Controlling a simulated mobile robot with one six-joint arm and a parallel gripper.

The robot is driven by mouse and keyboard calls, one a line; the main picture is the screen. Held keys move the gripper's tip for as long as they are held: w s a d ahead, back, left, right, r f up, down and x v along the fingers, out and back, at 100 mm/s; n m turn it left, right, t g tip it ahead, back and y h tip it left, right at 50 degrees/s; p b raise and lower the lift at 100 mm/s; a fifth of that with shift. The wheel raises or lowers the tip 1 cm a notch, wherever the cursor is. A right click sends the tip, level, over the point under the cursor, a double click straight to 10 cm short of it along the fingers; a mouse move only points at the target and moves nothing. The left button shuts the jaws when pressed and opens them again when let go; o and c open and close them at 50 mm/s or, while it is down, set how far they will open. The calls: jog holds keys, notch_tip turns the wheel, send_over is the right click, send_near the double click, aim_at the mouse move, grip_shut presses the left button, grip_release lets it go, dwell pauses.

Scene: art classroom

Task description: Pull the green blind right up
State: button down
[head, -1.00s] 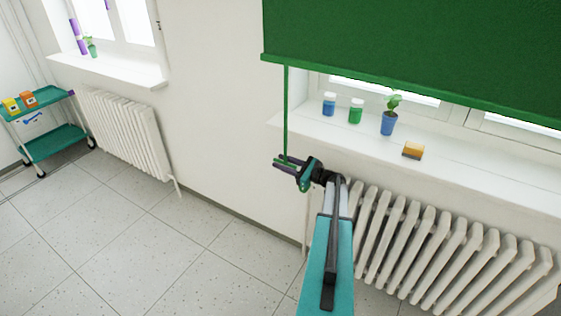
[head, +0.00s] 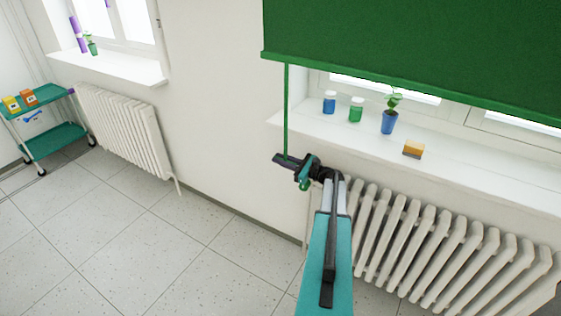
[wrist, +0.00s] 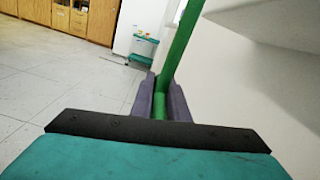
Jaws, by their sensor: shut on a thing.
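The green blind (head: 420,45) hangs over the upper part of the right window, its lower edge above the sill. A green pull cord (head: 286,110) hangs straight down from the blind's left end. The cord's lowest tip is hidden by the gripper.
The right windowsill (head: 340,128) holds a blue jar (head: 329,103), a green jar (head: 356,110), a potted plant (head: 389,122) and a sponge (head: 413,149). A radiator (head: 440,245) stands below. A teal trolley (head: 55,141) is far left; the floor between is clear.

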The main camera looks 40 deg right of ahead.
notch_tip(320, 180, up, 5)
jog(key=shift+a+f, duration=0.1)
jog(key=shift+f, duration=0.1)
jog(key=c, duration=1.8)
grip_release()
jog(key=shift+o, duration=0.2)
jog(key=shift+v, duration=0.9)
jog(key=b+v, duration=0.2)
jog(key=v, duration=1)
jog(key=shift+b, duration=0.35)
